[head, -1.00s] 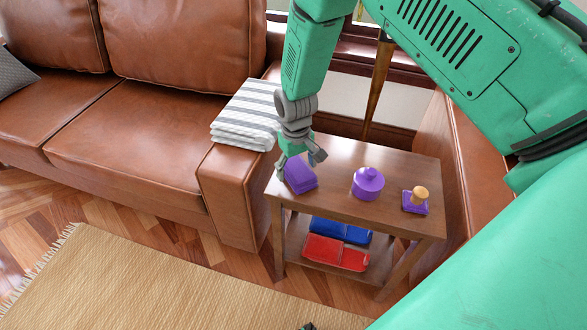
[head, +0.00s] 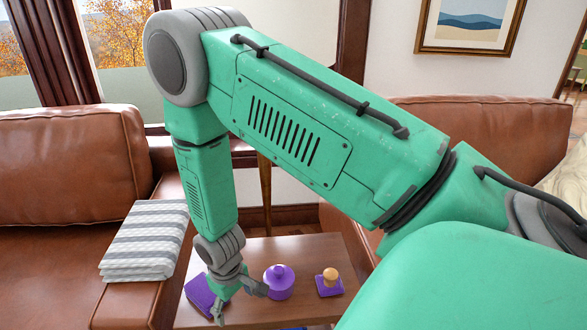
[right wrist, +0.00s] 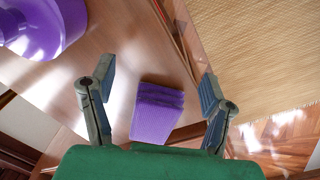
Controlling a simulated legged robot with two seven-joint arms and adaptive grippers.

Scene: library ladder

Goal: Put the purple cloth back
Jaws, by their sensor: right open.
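The folded purple cloth (head: 203,297) lies on the left part of the wooden side table (head: 307,249). My right gripper (head: 240,300) is open and low over the table, partly in front of the cloth. In the right wrist view the cloth (right wrist: 157,112) shows between the two spread fingers (right wrist: 158,82), with a gap on each side; neither finger appears to touch it. My left gripper is out of view.
A purple lidded pot (head: 279,283) stands just right of the gripper. A small purple square with an orange knob (head: 329,283) is further right. A striped folded blanket (head: 145,240) lies on the brown sofa's arm (head: 122,303), left of the table.

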